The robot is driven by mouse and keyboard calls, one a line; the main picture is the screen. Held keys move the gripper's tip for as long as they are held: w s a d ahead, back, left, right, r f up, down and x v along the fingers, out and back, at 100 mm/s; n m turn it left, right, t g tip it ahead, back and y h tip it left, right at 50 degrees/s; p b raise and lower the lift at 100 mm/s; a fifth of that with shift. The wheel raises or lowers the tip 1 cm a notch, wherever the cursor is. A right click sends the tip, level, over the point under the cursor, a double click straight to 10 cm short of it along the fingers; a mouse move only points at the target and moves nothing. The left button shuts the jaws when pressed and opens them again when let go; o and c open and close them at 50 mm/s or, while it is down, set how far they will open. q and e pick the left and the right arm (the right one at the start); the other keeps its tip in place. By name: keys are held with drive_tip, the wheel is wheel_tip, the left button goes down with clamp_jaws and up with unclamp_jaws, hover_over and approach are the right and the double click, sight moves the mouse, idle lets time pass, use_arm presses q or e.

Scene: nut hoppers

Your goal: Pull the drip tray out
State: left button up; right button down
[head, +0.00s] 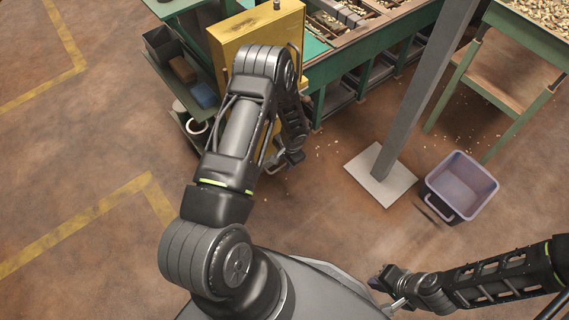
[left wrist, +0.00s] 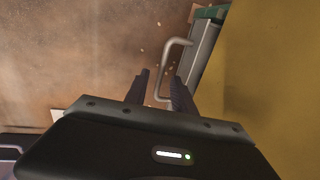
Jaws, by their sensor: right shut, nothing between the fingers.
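The drip tray (left wrist: 203,50) shows in the left wrist view as a grey front edge beside a yellow panel, with a pale U-shaped handle (left wrist: 171,66) standing out from it. My left gripper (left wrist: 158,78) is open, its two dark fingers pointing at the handle. The near end of the handle lies between the fingers, close to the right one; I cannot tell whether they touch. In the head view my left gripper (head: 277,163) is low beside the yellow cabinet (head: 255,35), and my arm hides most of the tray. My right gripper (head: 388,290) is shut and empty, above the floor.
A grey post (head: 425,90) on a square base plate (head: 381,178) stands to the right. A lilac bin (head: 461,188) is on the floor beside it. A shelf with a blue block (head: 204,95) is left of the cabinet.

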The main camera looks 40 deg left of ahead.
use_arm(q)
drive_tip(key=shift+f, duration=0.5)
drive_tip(key=shift+c, duration=0.3)
drive_tip(key=shift+a, duration=0.1)
clamp_jaws()
idle(0.7)
